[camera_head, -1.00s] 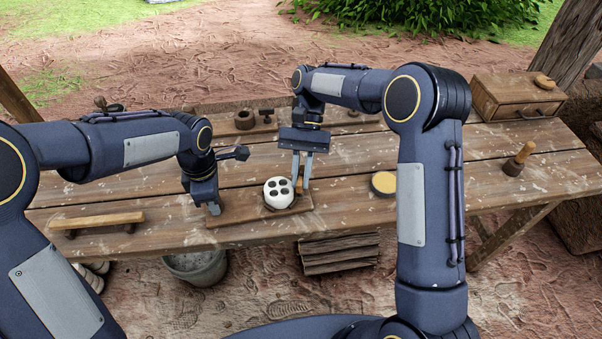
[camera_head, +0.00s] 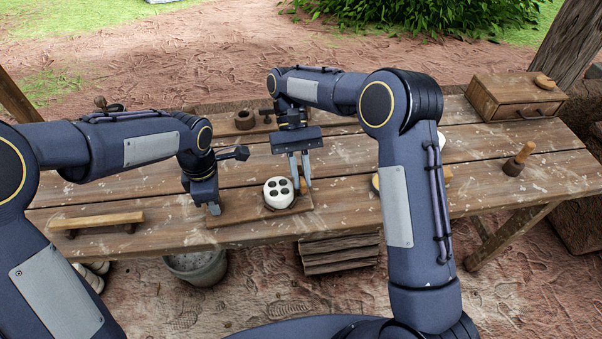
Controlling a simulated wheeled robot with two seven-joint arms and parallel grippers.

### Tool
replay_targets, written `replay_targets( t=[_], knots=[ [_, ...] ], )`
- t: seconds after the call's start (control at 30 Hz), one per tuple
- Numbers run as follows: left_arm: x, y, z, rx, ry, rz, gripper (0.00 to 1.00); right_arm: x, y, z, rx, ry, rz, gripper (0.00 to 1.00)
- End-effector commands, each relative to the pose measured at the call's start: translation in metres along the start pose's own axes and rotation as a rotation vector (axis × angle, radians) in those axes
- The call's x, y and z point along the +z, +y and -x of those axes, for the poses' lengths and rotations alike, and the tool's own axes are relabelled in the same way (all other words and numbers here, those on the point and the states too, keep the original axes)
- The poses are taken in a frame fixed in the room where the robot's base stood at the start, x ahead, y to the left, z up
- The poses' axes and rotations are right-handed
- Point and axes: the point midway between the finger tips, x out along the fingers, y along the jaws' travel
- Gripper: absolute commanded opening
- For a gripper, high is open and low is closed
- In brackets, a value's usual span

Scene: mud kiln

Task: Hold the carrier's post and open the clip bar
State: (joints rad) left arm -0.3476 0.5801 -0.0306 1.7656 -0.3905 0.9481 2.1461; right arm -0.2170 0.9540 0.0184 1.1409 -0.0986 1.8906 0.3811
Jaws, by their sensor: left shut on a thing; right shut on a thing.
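The carrier is a flat wooden board (camera_head: 240,215) on the bench's front edge. A white round piece with several dark holes (camera_head: 278,193) sits on it. My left gripper (camera_head: 214,208) is shut at the board's left end, seemingly on the carrier's post, which the jaws hide. My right gripper (camera_head: 301,183) is shut just behind and right of the white piece, seemingly on the clip bar. The bar is mostly hidden by the fingers, so its angle cannot be told.
A wooden bar on feet (camera_head: 97,220) lies at the bench's left front. A wooden drawer box (camera_head: 515,97) stands at the back right, with a wooden-handled tool (camera_head: 519,158) in front of it. A grey bucket (camera_head: 197,268) stands below.

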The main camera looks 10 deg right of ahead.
Motion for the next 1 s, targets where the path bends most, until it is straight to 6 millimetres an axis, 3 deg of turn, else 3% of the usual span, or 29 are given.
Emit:
replay_targets(
  t=[0.17,0.2,0.23,0.77,1.0],
  knots=[
    [-0.0003,0.0003,0.0003,0.001,0.001,-0.001,0.0,0.0004,0.0002,0.0002,0.0,-0.001,0.0,0.0],
    [-0.0003,0.0003,0.0003,0.001,0.001,-0.001,0.0,0.0004,0.0002,0.0001,0.0,-0.001,0.0,0.17],
    [-0.0003,0.0003,0.0003,0.001,0.001,-0.001,0.0,0.0004,0.0002,0.0001,0.0,-0.001,0.0,0.21],
    [-0.0002,0.0002,0.0003,0.001,0.0,0.0,0.0,0.0002,0.0007,-0.0002,-0.04,0.0,-0.038,0.22],
    [-0.0002,0.0002,0.0003,0.001,0.0,0.0,0.0,0.0017,0.0032,0.0003,-0.353,-0.001,-0.35,0.22]
  ],
)
